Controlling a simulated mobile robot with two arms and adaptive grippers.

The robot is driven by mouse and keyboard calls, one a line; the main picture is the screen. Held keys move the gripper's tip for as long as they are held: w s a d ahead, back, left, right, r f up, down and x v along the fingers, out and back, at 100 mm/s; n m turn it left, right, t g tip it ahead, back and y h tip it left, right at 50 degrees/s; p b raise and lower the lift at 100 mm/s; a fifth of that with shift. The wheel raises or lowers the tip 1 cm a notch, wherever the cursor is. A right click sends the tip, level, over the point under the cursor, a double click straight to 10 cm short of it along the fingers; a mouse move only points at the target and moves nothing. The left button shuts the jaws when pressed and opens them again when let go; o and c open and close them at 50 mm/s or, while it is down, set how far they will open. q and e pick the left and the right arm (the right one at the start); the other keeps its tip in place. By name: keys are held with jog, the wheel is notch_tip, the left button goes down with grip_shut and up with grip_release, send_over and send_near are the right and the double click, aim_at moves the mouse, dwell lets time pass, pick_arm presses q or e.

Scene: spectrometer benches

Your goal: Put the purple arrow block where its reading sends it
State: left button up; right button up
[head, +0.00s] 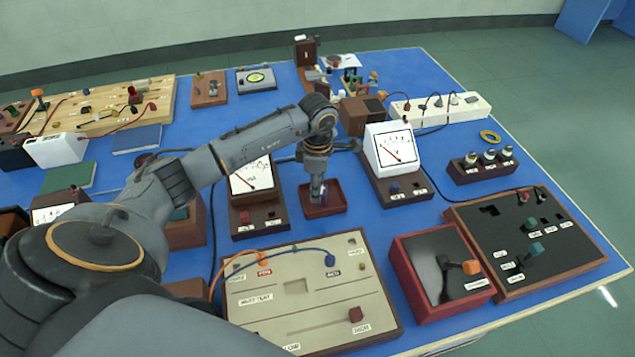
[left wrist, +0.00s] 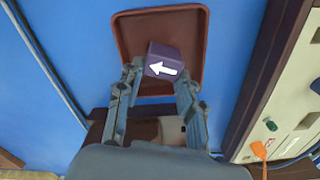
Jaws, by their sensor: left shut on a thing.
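The purple arrow block (left wrist: 165,52) shows in the left wrist view with a white arrow on the face toward the camera; there the arrow points left. My left gripper (left wrist: 160,74) is shut on it, one finger on each side. Behind the block is a shallow reddish-brown tray (left wrist: 122,30). In the head view my left gripper (head: 317,194) points down over this tray (head: 337,208), between two meters. I cannot tell whether the block touches the tray floor; the fingers mostly hide it in the head view. My right gripper is not in view.
A white-faced meter (head: 391,148) stands right of the tray and another meter (head: 251,178) left of it. A beige panel (head: 310,310) with cables lies in front. A red-framed box (head: 407,270) and a dark board (head: 480,225) are at the right front.

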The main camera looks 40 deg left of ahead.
pick_arm(q)
jog(key=shift+f, duration=0.1)
jog(key=shift+f+b, duration=0.15)
jog(key=shift+b, duration=0.15)
jog(key=o, duration=1.2)
jog(key=shift+r+p, duration=0.35)
jog(key=shift+r, duration=0.05)
jog(key=shift+w+r+b, duration=0.1)
jog(key=shift+r+b, duration=0.2)
jog(key=shift+r, duration=0.05)
notch_tip(320, 180, up, 11)
jog(key=b, duration=0.2)
